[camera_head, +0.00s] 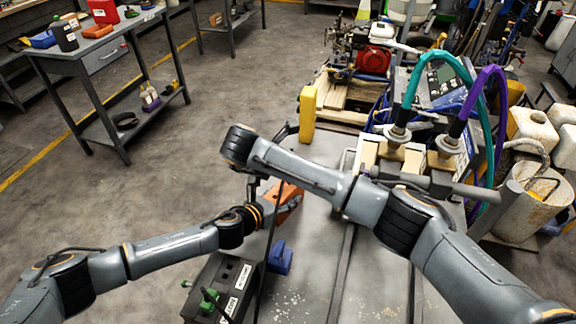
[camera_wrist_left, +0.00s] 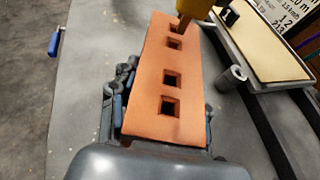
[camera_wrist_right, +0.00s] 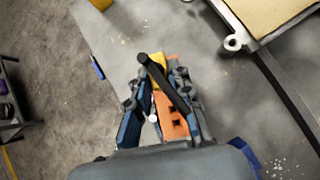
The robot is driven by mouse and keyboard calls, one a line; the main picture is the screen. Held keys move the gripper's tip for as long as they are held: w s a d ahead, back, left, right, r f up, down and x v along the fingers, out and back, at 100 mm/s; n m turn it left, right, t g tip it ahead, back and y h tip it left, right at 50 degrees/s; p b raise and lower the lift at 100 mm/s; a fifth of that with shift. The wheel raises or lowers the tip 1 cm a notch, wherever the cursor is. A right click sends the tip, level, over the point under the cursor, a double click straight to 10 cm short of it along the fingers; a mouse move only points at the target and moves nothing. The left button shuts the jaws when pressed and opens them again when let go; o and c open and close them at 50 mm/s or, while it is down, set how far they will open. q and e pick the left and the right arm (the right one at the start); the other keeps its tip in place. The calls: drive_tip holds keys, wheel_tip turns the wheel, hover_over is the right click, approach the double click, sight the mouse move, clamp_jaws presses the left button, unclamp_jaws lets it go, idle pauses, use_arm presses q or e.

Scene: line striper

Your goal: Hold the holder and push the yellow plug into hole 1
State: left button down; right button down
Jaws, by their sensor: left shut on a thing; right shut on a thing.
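The orange holder (camera_head: 290,203) is a long block with a row of square holes. In the left wrist view the holder (camera_wrist_left: 160,58) lies between the fingers of my left gripper (camera_wrist_left: 165,95), which is shut on it. The yellow plug (camera_wrist_left: 195,9) shows at the holder's far end, its lower tip at the farthest visible hole; how deep it sits I cannot tell. In the right wrist view the yellow plug (camera_wrist_right: 158,74) is between the fingers of my right gripper (camera_wrist_right: 157,85), partly hidden by a dark bar. In the head view my arms hide the plug.
A grey box with green knobs (camera_head: 209,300) and a blue block (camera_head: 280,258) stand close by the holder. A yellow block (camera_head: 307,114) stands at the table's far edge. Teal (camera_head: 435,55) and purple (camera_head: 490,78) hoses rise at the right.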

drive_tip(key=shift+f, duration=0.85)
idle(0.3)
drive_tip(key=shift+s+a+f, duration=0.1)
idle(0.8)
drive_tip(key=shift+a+r, duration=0.1)
drive_tip(key=shift+r, duration=0.7)
drive_tip(key=shift+d+r, duration=0.1)
drive_tip(key=shift+d, duration=0.1)
idle(0.9)
drive_tip(key=shift+f, duration=0.8)
idle(0.7)
drive_tip(key=shift+s+a+f, duration=0.1)
drive_tip(key=shift+a, duration=0.1)
idle(0.4)
